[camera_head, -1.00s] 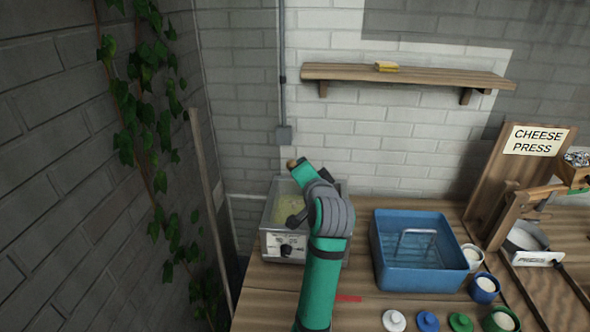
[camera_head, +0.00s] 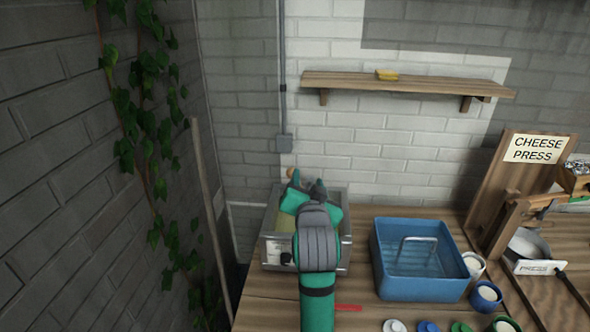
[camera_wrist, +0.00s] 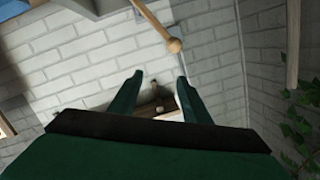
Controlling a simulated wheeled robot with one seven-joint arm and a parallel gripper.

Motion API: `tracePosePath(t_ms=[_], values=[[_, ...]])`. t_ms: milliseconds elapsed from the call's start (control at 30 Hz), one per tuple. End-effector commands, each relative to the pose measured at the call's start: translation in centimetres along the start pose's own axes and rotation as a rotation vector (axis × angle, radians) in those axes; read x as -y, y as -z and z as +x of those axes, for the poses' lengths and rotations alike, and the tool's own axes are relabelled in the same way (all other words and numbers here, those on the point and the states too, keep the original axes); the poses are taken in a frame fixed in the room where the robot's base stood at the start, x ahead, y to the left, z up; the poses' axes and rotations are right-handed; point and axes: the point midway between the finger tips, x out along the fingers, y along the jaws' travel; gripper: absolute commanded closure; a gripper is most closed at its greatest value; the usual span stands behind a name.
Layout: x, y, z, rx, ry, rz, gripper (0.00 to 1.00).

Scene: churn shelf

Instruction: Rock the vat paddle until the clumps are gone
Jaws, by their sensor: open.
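The metal vat (camera_head: 341,255) stands on the table against the back wall. Pale yellow contents (camera_head: 284,220) show at its left side; my arm covers most of the rest, so I cannot tell about clumps. The paddle handle's round wooden end (camera_head: 290,172) shows above the vat's back. In the wrist view the wooden handle with its ball end (camera_wrist: 174,45) is beyond my fingertips, apart from them. My gripper (camera_head: 308,183) is over the vat, open and empty. Its two green fingers also show in the wrist view (camera_wrist: 160,79), with nothing between them.
A blue tub (camera_head: 418,288) with a wire handle inside stands right of the vat. Small cups and coloured lids are near the front edge. The cheese press (camera_head: 520,200) is at the far right. A wooden pole (camera_head: 210,215) leans in the left corner. A shelf (camera_head: 400,84) hangs above.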

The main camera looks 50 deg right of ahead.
Motion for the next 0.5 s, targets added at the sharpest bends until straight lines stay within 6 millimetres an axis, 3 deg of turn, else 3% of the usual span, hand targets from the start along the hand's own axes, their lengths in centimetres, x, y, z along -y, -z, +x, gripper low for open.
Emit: tracePosePath(t_ms=[100, 300, 500], values=[[0.1, -1.0, 2.1, -0.05, -0.052, -0.257, 0.56], [1.3, -3.5, 4.4, -0.117, -0.106, -0.654, 0.56], [2.8, -5.5, 5.1, -0.149, -0.115, -0.859, 0.56]])
